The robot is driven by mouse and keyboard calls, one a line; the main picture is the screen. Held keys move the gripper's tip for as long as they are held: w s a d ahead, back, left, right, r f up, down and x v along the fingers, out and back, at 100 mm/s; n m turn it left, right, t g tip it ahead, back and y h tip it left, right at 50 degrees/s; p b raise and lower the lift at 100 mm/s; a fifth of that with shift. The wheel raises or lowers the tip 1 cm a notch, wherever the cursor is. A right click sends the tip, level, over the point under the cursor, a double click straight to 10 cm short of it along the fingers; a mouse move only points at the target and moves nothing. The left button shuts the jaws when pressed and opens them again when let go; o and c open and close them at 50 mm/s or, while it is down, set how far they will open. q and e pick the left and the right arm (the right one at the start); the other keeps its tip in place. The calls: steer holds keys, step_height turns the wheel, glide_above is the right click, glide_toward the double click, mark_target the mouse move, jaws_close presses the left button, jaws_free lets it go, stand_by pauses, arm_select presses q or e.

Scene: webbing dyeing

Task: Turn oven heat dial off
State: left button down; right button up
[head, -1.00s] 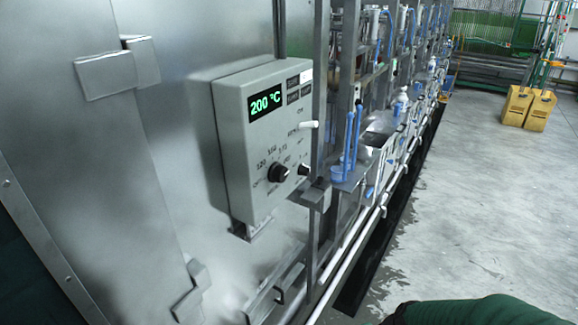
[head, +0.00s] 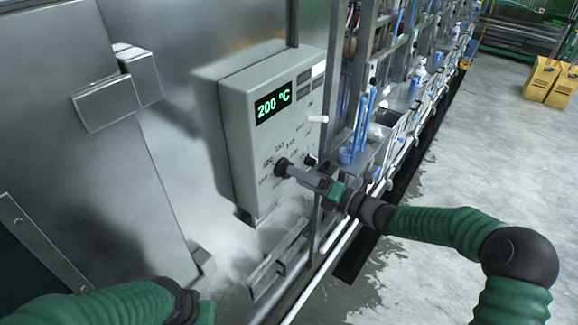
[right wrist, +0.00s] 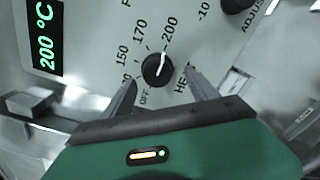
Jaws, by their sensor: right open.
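The grey control box (head: 238,140) is on the metal oven wall, with a green display (head: 273,104) reading 200 °C. The black heat dial (right wrist: 157,68) has a scale with OFF, 150, 170 and 200. Its white pointer aims near the 200 mark. In the head view the dial (head: 281,164) is partly covered by my right gripper (head: 293,171). In the right wrist view my right gripper (right wrist: 160,84) is open, one finger on each side of the dial. I cannot tell whether the fingers touch it. My left arm shows at the lower left, but its gripper is out of view.
A second black knob (right wrist: 236,3) beside the ADJUST label is close by. A metal rack with blue tools (head: 362,118) stands right of the box. Open floor lies further right.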

mark_target(283, 163)
steer(key=p+x, duration=0.1)
steer(key=x, duration=0.1)
steer(key=shift+w+a+r, duration=0.2)
steer(key=shift+w+a, duration=0.05)
steer(key=shift+a, duration=0.05)
steer(key=shift+w+a+f, duration=0.15)
steer(key=shift+w+a, duration=0.05)
steer(key=shift+a, duration=0.15)
steer(key=c, duration=1.4)
